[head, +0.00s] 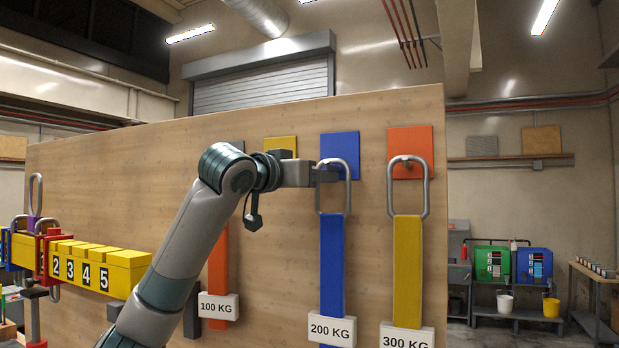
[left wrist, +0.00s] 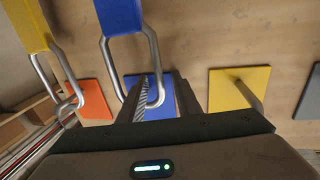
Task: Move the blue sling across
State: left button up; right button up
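The blue sling (head: 332,255) hangs on the wooden panel below the blue plate (head: 340,149), with a 200 KG tag at its lower end. Its metal ring (head: 349,190) is in front of that plate, and the strap and ring also show in the left wrist view (left wrist: 118,15). My left gripper (head: 326,173) is at the ring's upper part. In the left wrist view its fingers (left wrist: 158,100) are apart, with one bar of the ring reaching between them. Whether they touch the ring is unclear. My right gripper is not in view.
A yellow sling (head: 407,265) tagged 300 KG hangs at the orange plate (head: 428,143). An orange sling (head: 218,270) tagged 100 KG hangs to the left, its top hidden by my arm. The yellow plate (left wrist: 230,90) has a bare peg. A numbered yellow beam (head: 125,268) is at far left.

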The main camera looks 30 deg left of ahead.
pick_arm(q)
jog(key=shift+s, duration=0.15)
jog(key=s+a+b, duration=0.2)
jog(key=s+b, duration=0.6)
jog(key=s, duration=0.9)
jog(key=shift+a+b, duration=0.25)
jog(key=shift+b, duration=0.15)
